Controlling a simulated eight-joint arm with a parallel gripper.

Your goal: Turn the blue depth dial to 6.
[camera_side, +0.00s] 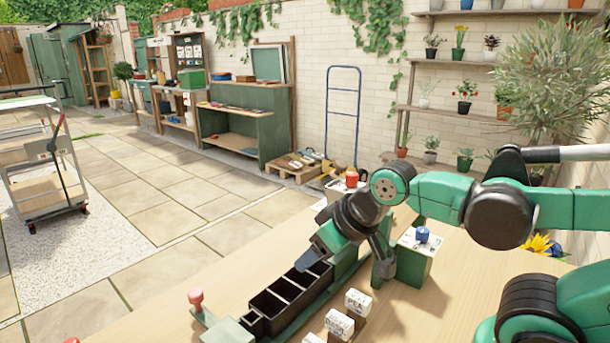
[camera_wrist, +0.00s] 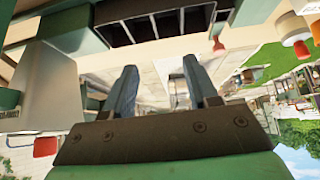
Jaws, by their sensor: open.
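The blue dial (camera_side: 422,234) sits on the pale top of a green box (camera_side: 415,262) at the right of the wooden bench in the side view. Its number marks are too small to read. My gripper (camera_side: 345,262) is open and empty, tilted down over the far end of a black compartment tray, to the left of the dial and apart from it. In the wrist view my gripper (camera_wrist: 160,82) shows its two blue-grey fingers spread, with nothing between them. I cannot make out the blue dial in the wrist view.
The black compartment tray (camera_side: 264,304) lies in a green frame, and also shows in the wrist view (camera_wrist: 160,28). A red knob (camera_side: 196,298) stands at its left. White labelled blocks (camera_side: 358,301) stand in front. The bench (camera_side: 420,310) is clear at the front right.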

